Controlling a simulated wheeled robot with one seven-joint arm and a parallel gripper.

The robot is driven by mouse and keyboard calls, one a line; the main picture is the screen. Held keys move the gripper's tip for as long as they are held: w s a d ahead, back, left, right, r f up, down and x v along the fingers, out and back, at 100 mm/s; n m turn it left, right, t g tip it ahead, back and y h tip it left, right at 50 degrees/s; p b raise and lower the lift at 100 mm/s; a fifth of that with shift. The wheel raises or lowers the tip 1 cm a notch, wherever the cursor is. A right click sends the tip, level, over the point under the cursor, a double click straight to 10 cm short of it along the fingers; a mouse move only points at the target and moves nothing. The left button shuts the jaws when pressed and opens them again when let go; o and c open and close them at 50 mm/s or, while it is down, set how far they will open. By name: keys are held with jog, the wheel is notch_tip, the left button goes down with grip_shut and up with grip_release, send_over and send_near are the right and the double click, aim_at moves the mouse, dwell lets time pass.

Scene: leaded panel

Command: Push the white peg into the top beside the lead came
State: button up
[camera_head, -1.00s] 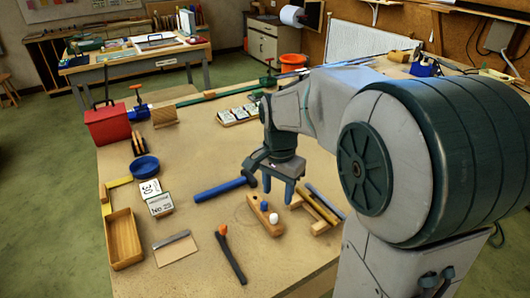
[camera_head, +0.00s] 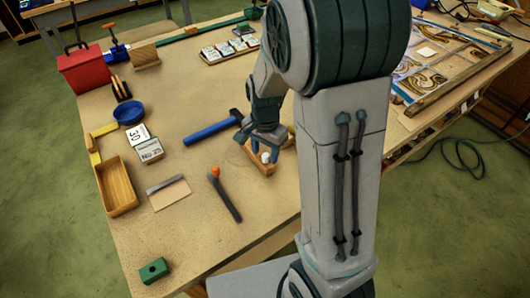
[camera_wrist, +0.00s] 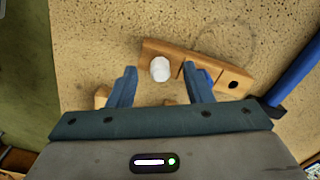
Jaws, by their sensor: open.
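The white peg (camera_wrist: 160,69) stands in a wooden block (camera_wrist: 208,73) on the bench. In the head view the white peg (camera_head: 265,157) and the block (camera_head: 266,169) are partly covered by my gripper (camera_head: 264,152). In the wrist view my gripper (camera_wrist: 160,87) is open, its blue fingers either side of the white peg in the picture, with nothing clearly held. The block also shows a dark hole. The leaded panel (camera_head: 436,66) lies at the far right of the head view, partly cut off by my arm; its lead came is too small to make out well.
A blue-handled hammer (camera_head: 212,130) lies left of the block. An orange-tipped tool (camera_head: 226,195), a wooden tray (camera_head: 117,187) and a green block (camera_head: 154,270) lie on the bench. The bench between the tool and the front edge is mostly clear.

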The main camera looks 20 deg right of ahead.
aim_at(265, 156)
jog(key=shift+f, duration=0.85)
grip_shut()
jog(key=shift+r+p, duration=0.75)
jog(key=shift+r, duration=0.2)
dwell(0.6)
jog(key=shift+r+p, duration=1.25)
jog(key=shift+r, duration=0.35)
